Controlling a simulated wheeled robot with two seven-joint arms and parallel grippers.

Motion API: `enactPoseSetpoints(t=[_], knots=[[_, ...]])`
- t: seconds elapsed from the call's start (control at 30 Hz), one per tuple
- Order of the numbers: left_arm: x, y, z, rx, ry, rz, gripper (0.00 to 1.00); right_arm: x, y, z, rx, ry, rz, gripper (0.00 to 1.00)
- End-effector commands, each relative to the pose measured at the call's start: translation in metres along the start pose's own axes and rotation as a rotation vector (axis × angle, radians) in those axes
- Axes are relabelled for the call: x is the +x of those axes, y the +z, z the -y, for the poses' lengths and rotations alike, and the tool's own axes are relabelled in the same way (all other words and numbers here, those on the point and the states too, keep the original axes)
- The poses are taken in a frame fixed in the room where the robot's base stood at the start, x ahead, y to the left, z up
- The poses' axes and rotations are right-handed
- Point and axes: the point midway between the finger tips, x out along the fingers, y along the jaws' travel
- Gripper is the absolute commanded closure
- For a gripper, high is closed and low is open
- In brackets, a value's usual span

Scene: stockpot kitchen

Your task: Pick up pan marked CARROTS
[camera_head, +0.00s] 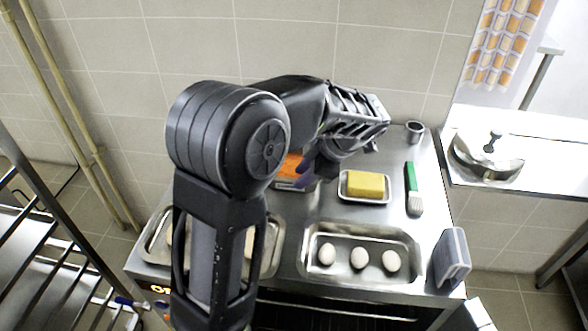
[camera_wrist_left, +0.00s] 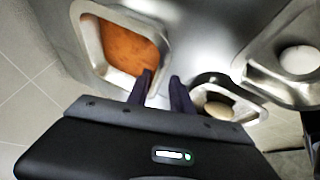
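A steel pan with orange contents (camera_head: 290,169) stands at the back of the steel counter, largely hidden behind my left arm in the head view. It shows more fully in the left wrist view (camera_wrist_left: 128,48); no marking on it can be read. My left gripper (camera_head: 312,176) is at this pan, pointing down. In the left wrist view its two dark fingers (camera_wrist_left: 162,80) are apart with nothing visible between them. One finger overlaps the pan's near rim and the other is outside it. Contact cannot be told. My right gripper is not in view.
A tray with several eggs (camera_head: 312,277) is at the front, a small tray with a yellow block (camera_head: 346,197) behind it. A green-handled brush (camera_head: 412,190), a metal cup (camera_head: 414,131) and a grey-blue upright object (camera_head: 453,260) are at right. Another tray (camera_head: 155,246) is partly behind my arm.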

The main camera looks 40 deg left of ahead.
Motion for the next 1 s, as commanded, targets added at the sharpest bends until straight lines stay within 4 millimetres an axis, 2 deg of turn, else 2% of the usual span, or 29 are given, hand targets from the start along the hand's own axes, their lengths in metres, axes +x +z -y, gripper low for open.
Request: enactPoseSetpoints(t=[0.13, 0.5, 0.8, 1.0], knots=[[0.013, -0.001, 0.000, 0.000, -0.002, -0.002, 0.73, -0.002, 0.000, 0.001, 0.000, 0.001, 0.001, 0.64], [0.018, -0.001, 0.000, 0.000, -0.002, -0.002, 0.73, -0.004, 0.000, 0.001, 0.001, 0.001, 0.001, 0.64], [0.058, -0.001, 0.000, -0.001, -0.004, -0.003, 0.73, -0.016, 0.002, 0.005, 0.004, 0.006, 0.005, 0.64], [0.067, 0.001, -0.001, 0.000, 0.000, 0.000, 0.73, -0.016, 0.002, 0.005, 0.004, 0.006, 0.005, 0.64]])
